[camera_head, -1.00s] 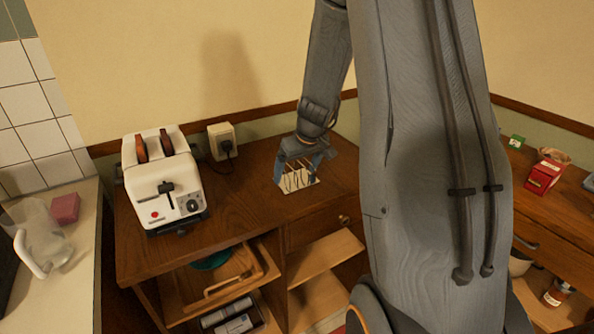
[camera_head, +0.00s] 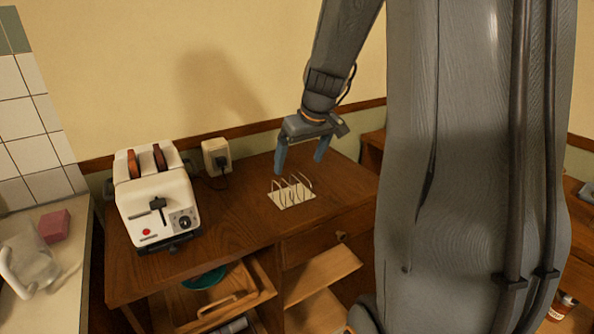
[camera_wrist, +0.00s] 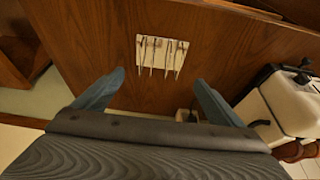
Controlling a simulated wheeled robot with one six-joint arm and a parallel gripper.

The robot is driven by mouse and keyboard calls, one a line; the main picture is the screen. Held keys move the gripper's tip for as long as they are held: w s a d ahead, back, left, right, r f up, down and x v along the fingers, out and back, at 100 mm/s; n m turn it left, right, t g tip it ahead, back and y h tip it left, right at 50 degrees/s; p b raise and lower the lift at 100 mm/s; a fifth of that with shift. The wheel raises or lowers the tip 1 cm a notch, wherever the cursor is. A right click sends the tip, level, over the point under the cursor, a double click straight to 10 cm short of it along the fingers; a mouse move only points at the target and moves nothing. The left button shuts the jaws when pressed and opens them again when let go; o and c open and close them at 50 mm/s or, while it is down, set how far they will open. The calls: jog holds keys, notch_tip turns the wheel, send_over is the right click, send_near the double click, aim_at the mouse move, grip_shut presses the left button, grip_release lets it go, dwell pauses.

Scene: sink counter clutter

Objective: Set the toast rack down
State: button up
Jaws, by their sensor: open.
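The toast rack (camera_head: 292,194) has a pale flat base and several thin wire loops. It stands upright on the brown wooden counter (camera_head: 240,216), right of the toaster. It also shows in the wrist view (camera_wrist: 161,54), ahead of the fingers. My gripper (camera_head: 300,166) is open and empty above and just behind the rack, apart from it. In the wrist view both blue fingers of my gripper (camera_wrist: 157,84) are spread wide with nothing between them.
A white toaster (camera_head: 157,205) with two brown slices stands on the counter's left. A wall socket with a plug (camera_head: 217,157) is behind. A clear jug (camera_head: 35,262) and pink sponge (camera_head: 54,226) lie far left. Open shelves (camera_head: 320,275) are below. Counter around the rack is clear.

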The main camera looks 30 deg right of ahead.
jog(key=s+a+f+g, duration=0.1)
jog(key=s+a+f, duration=0.3)
jog(key=s+a, duration=0.4)
jog(key=s+a+f+g, duration=0.2)
jog(key=s+a+f, duration=0.1)
jog(key=s+a, duration=0.6)
jog(key=shift+s+f, duration=0.4)
jog(key=shift+s, duration=0.25)
jog(key=shift+a, duration=0.1)
